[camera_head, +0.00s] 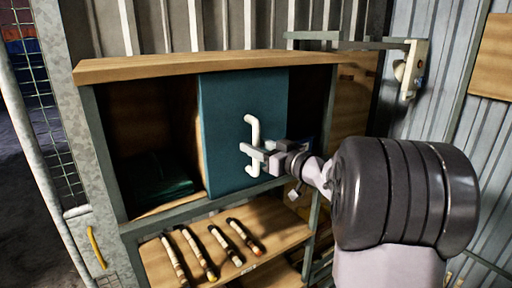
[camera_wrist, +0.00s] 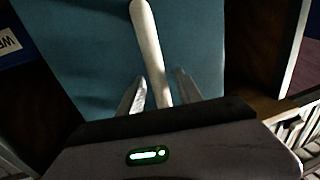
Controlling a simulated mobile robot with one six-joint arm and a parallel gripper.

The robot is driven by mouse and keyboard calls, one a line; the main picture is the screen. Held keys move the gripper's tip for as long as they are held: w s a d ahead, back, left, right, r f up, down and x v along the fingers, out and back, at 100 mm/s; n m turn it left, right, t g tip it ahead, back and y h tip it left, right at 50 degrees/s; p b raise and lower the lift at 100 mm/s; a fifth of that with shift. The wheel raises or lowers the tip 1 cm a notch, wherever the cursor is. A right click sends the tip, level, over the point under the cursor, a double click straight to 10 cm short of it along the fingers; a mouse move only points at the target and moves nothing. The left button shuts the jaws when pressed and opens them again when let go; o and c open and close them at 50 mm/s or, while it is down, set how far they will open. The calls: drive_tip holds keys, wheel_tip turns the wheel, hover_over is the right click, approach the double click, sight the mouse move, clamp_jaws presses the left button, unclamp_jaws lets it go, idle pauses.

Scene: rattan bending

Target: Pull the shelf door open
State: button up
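The shelf door (camera_head: 225,125) is a flat teal panel in the middle of the wooden upper shelf compartment. A white bar handle (camera_head: 255,130) stands upright on its face. In the wrist view the handle (camera_wrist: 147,35) runs down between my two fingers. My gripper (camera_head: 252,158) is at the lower part of the handle, with one finger on each side (camera_wrist: 160,88). The fingers are spread, and narrow gaps show between them and the handle.
The shelf (camera_head: 160,68) is open left of the door, with a dark green object (camera_head: 160,185) inside. Several capped sticks (camera_head: 210,255) lie on the lower board. A metal bracket (camera_head: 412,68) projects at upper right. A mesh panel (camera_head: 50,120) stands at left.

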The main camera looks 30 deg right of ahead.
drive_tip(key=shift+s+d+f, duration=0.1)
drive_tip(key=shift+s+d, duration=0.05)
drive_tip(key=shift+s, duration=0.25)
drive_tip(key=s+d+b, duration=0.3)
drive_tip(key=s, duration=1.3)
drive_tip(key=shift+s, duration=0.15)
